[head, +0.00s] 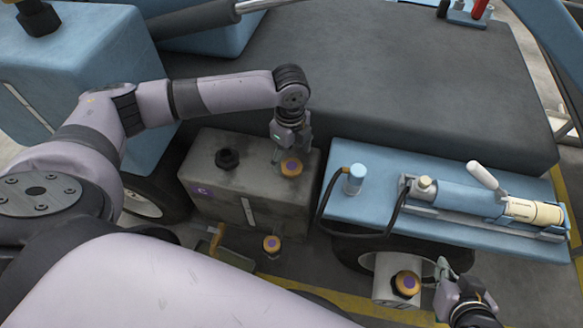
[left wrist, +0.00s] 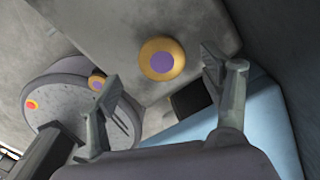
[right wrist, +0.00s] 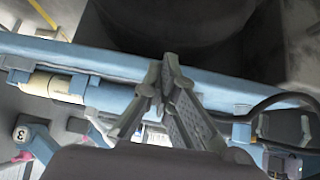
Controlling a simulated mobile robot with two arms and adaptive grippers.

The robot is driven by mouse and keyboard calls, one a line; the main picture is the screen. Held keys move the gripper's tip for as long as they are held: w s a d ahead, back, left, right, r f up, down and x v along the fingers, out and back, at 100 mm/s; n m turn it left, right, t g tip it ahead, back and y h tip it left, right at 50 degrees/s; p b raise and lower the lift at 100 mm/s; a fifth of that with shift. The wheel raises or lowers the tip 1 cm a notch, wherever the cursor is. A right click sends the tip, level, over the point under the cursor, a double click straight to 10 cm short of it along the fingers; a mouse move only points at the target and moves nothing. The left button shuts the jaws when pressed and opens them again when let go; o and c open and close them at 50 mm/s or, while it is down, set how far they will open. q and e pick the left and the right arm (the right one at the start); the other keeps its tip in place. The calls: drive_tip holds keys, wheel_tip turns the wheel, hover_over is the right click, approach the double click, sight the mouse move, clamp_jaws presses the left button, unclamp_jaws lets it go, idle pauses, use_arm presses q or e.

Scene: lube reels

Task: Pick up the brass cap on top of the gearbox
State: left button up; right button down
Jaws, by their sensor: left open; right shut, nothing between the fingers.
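The brass cap (head: 291,167) has a purple centre and sits on top of the grey gearbox (head: 215,200), near its right end. In the left wrist view the cap (left wrist: 161,59) lies ahead of and between the open fingers of my left gripper (left wrist: 165,100), not touched by them as far as I can see. In the head view my left gripper (head: 291,147) is just above and behind the cap. My right gripper (head: 448,285) is shut and empty at the lower right; its fingertips meet in the right wrist view (right wrist: 168,75).
A black plug (head: 228,158) stands on the gearbox's left part. Similar caps are on a lower unit (head: 271,245) and a grey box (head: 405,284). A blue grease-pump tray (head: 345,205) with a black hose adjoins the gearbox on the right. A dark deck (head: 400,80) rises behind.

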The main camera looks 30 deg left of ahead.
sight(291, 165)
use_arm(q)
wheel_tip(291, 165, down, 3)
drive_tip(key=shift+w+f+b, duration=0.1)
drive_tip(key=shift+f+b, duration=0.1)
drive_tip(key=shift+b, duration=0.45)
drive_tip(key=shift+f, duration=0.15)
use_arm(e)
drive_tip(key=w+a+r+t+y, duration=0.1)
drive_tip(key=w+a+r+t, duration=0.1)
drive_tip(key=w+r+t, duration=0.2)
drive_tip(key=shift+w+a+r+t, duration=0.2)
drive_tip(key=shift+w+r+t, duration=0.2)
drive_tip(key=shift+w+r, duration=0.5)
use_arm(q)
drive_tip(key=shift+c, duration=0.4)
drive_tip(key=c, duration=1.2)
